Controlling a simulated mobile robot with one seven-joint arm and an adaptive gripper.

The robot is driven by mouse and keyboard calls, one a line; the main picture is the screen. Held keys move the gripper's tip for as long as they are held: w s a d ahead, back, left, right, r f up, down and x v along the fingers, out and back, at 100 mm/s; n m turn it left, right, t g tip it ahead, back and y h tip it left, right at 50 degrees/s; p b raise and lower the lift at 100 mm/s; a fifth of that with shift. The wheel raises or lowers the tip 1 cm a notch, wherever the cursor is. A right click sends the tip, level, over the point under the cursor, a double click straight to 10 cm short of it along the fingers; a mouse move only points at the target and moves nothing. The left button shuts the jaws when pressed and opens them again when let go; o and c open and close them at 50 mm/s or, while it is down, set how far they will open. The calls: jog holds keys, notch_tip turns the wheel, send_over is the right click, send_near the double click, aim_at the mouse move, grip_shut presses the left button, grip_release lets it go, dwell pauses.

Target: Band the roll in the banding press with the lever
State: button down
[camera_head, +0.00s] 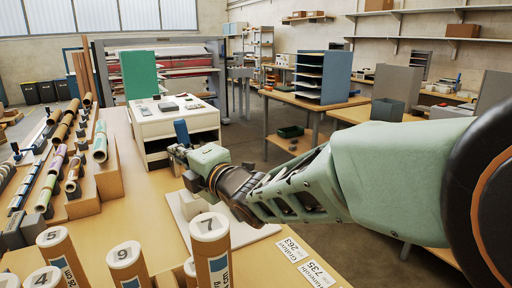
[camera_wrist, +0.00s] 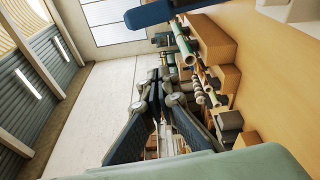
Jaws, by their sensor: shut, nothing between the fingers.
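The banding press shows in the head view as a pale base plate (camera_head: 252,232) on the wooden table, with a light upright block on it. A blue upright piece (camera_head: 181,131), which looks like the lever's handle, rises just behind my gripper (camera_head: 176,153). A blue bar also crosses the top of the wrist view (camera_wrist: 150,13), beyond and apart from my fingertips. My gripper (camera_wrist: 158,80) is shut and empty, above the table near the press. My wrist and arm hide much of the press, and I cannot see a roll in it.
Cardboard tubes with numbered caps (camera_head: 209,228) stand at the table's front edge. Racks of coloured rolls (camera_head: 75,165) fill the left. A white cabinet (camera_head: 178,122) stands behind the press. Label cards (camera_head: 318,273) lie at front right. Bare tabletop (camera_head: 140,215) lies left of the press.

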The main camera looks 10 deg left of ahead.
jog(key=w+a+p, duration=0.2)
jog(key=w+a, duration=0.2)
jog(key=w, duration=0.4)
jog(key=shift+r, duration=0.15)
jog(key=shift+d, duration=0.1)
